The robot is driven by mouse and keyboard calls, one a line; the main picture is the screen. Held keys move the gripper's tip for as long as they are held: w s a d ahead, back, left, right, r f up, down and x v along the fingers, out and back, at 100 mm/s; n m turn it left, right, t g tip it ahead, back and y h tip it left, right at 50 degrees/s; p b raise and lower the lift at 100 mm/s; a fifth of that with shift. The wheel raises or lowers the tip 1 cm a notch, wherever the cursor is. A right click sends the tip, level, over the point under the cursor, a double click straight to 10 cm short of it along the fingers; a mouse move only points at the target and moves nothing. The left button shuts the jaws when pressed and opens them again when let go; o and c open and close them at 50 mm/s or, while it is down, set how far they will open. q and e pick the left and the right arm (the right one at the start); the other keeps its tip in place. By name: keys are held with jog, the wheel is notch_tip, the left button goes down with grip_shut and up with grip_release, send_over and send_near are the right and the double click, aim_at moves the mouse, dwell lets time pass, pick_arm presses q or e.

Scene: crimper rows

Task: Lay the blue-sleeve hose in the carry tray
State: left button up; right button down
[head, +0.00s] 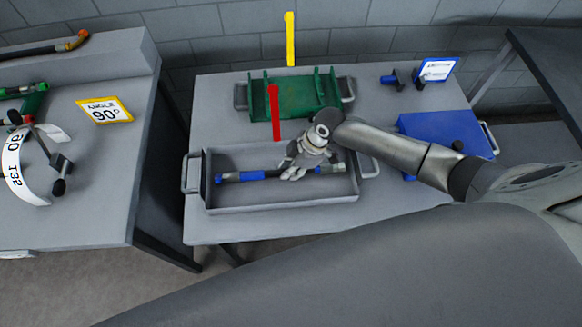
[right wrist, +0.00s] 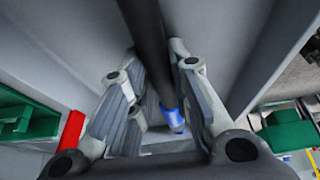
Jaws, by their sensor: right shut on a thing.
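The blue-sleeve hose (head: 269,174) is black with blue sleeves near its ends and lies lengthwise within the walls of the grey carry tray (head: 280,206). Whether it touches the tray floor is hard to tell. My right gripper (head: 291,174) is down in the tray, shut on the hose near its middle. In the right wrist view the hose (right wrist: 150,40) runs between the fingers of the right gripper (right wrist: 155,105), with a blue sleeve beyond. My left gripper is not in view.
A green rack (head: 290,97) stands behind the tray, with a red upright (head: 275,112) in front and a yellow one (head: 290,38) behind. A blue box (head: 450,136) is at the right. The left bench holds an angle sign (head: 104,110) and a white protractor scale (head: 13,172).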

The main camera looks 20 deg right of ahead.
dwell(0.3)
jog(key=c, duration=1.3)
grip_release()
jog(key=shift+o, duration=0.2)
jog(key=shift+f, duration=0.1)
jog(key=v, duration=1.2)
jog(key=shift+s, duration=0.1)
